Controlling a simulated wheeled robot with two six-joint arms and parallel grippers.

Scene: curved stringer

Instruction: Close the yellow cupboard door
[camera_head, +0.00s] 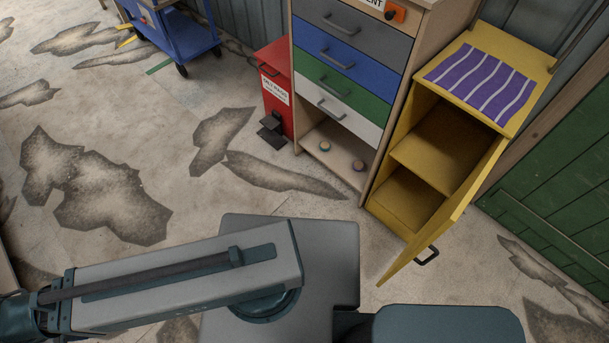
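The yellow cupboard (413,139) stands at the right, with a purple striped cloth on its top. Its yellow door (446,223) is hinged on the right side and stands wide open, swung out toward me. A dark handle (426,256) is on the door's outer face near its free edge. The two compartments inside look empty. My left arm reaches in from the lower left across the bottom, but its gripper is out of the picture. My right gripper is not in view either.
A drawer unit (343,65) with grey, blue, green and white drawers stands left of the cupboard. A red bin (275,87) and a blue trolley (184,35) are farther left. A green panelled door (557,180) is at the right. The stained floor in front is clear.

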